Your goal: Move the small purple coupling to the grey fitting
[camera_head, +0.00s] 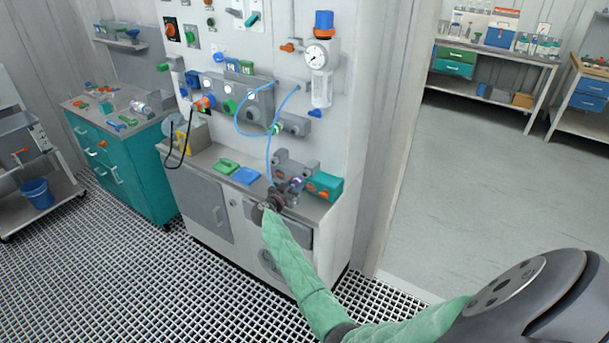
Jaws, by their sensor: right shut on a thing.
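My right gripper (287,190) reaches over the front edge of the cabinet top, at the end of my green-sleeved arm. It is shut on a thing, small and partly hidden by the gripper. A small purple piece (297,181), which looks like the coupling, shows right at the fingertips. A blue hose (268,150) hangs from the panel down to the gripper. Grey fittings (293,124) stick out of the panel above, and a grey block with ports (290,164) sits just behind the gripper. I cannot tell which is the grey fitting. My left gripper is out of view.
A teal box (325,185) stands right of the gripper on the cabinet top (225,178). Green (227,166) and blue (247,175) pads lie to the left. A gauge (318,57) hangs on the panel above. The floor at right is clear.

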